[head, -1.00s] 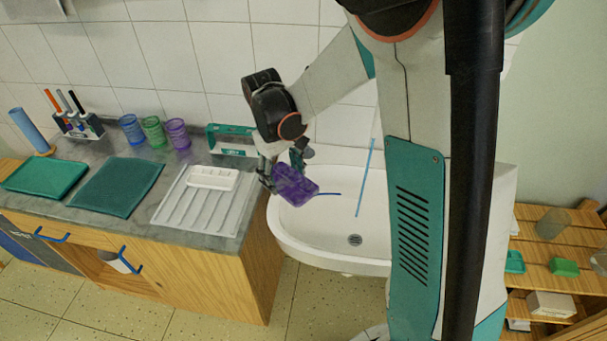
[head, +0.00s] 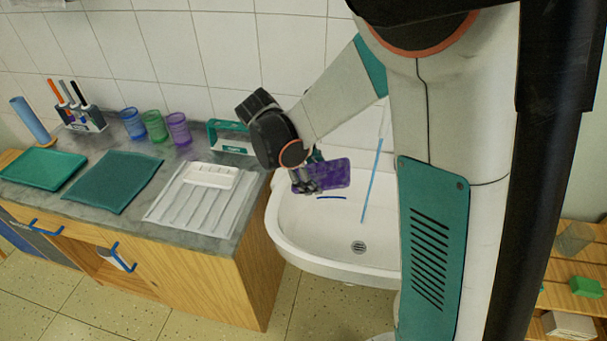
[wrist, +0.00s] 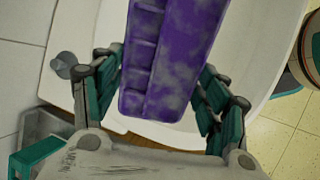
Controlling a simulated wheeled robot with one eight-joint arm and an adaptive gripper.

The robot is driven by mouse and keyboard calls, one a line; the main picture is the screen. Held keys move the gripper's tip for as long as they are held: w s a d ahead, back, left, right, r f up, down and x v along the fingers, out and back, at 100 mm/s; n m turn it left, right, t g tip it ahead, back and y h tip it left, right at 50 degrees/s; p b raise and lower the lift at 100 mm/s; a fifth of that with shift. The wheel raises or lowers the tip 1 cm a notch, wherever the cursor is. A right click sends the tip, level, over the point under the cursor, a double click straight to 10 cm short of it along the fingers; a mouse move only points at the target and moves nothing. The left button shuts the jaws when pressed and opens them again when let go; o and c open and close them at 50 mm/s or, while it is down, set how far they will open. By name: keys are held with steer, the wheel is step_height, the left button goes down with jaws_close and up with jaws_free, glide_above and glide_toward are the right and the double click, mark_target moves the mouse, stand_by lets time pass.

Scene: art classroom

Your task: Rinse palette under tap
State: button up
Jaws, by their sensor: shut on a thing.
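A purple palette (head: 329,174) with wells and pale grey blotches is held over the white sink (head: 290,245), above the basin floor. It looks tilted. My gripper (head: 308,180) is shut on it. In the wrist view the palette (wrist: 170,65) lies between the two teal-padded fingers of my gripper (wrist: 160,78), with a row of wells on its left side. A thin light-blue streak (head: 372,185), perhaps water, stands right of the palette, apart from it in the picture. The tap is not clearly visible in the head view; a grey knob-like fitting (wrist: 64,65) shows in the wrist view.
A white ribbed drainboard (head: 165,212) with a small white welled tray (head: 211,175) lies left of the sink. Teal trays (head: 112,182), coloured cups (head: 155,126) and a brush holder (head: 82,118) stand further left. Wooden shelves (head: 575,285) are at right.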

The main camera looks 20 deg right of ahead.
steer(key=d+f+b, duration=0.1)
steer(key=d+f, duration=0.1)
steer(key=d, duration=0.8)
stand_by(0.4)
steer(key=shift+d, duration=0.1)
steer(key=shift+s, duration=0.1)
stand_by(0.4)
steer(key=shift+s, duration=0.5)
steer(key=shift+w, duration=0.15)
steer(key=shift+w+b, duration=0.3)
steer(key=shift+w, duration=0.2)
steer(key=shift+s, duration=0.15)
